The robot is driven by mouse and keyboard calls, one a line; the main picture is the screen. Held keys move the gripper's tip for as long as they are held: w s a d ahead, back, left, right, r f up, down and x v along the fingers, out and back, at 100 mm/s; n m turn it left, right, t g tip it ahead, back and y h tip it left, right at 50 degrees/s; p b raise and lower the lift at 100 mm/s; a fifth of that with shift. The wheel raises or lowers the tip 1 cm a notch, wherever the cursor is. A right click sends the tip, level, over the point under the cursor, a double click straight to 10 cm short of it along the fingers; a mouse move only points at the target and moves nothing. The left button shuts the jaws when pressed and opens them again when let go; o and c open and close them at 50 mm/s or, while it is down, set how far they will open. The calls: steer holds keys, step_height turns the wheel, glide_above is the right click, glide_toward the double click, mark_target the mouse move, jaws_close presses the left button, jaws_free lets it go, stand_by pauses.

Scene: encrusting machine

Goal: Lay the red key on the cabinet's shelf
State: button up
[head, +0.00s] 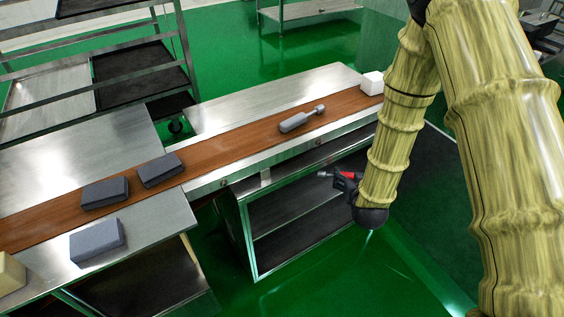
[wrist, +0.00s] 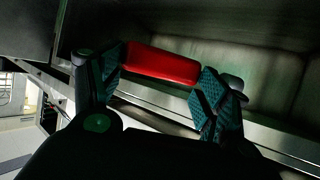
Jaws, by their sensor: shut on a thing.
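The red key (wrist: 162,66) lies crosswise between the two teal-padded fingers of my gripper (wrist: 160,82) in the wrist view, one finger at each end. In the head view a small red part of the key (head: 325,174) shows at my gripper (head: 345,182), at the cabinet's open front near its upper right. The cabinet (head: 247,238) is a metal frame with dark insides below the conveyor. Its shelf (head: 292,217) crosses the opening at mid-height, below and left of my gripper. My fingers and arm hide much of the key and the cabinet's right side.
A brown conveyor belt (head: 225,146) runs above the cabinet, carrying dark blocks (head: 104,193), a grey tool (head: 300,119) and a white block (head: 371,83). A steel rack (head: 95,63) stands at the back left. Green floor is open in front of the cabinet.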

steer(key=s+a+f+n+g+y+b, duration=0.2)
steer(key=a+f+n+y+b, duration=0.2)
steer(key=a+f+b, duration=0.5)
steer(key=s+a+f+n+g+y+b, duration=0.2)
steer(key=s+a+f+n+y+b, duration=0.15)
steer(key=a+f+b, duration=0.55)
steer(key=b, duration=0.2)
glide_above(307, 200)
steer(key=shift+s+a+n+y, duration=0.25)
steer(key=shift+s+n+y, duration=0.1)
steer(key=shift+n+y, duration=0.1)
steer(key=shift+w+d+f+b, duration=0.15)
steer(key=shift+f+b, duration=0.25)
steer(key=shift+f, duration=0.45)
steer(key=shift+w+d+f+b, duration=0.1)
steer(key=shift+w+f+b, duration=0.2)
steer(key=shift+f, duration=0.5)
steer(key=shift+s+f, duration=0.15)
steer(key=o, duration=1.1)
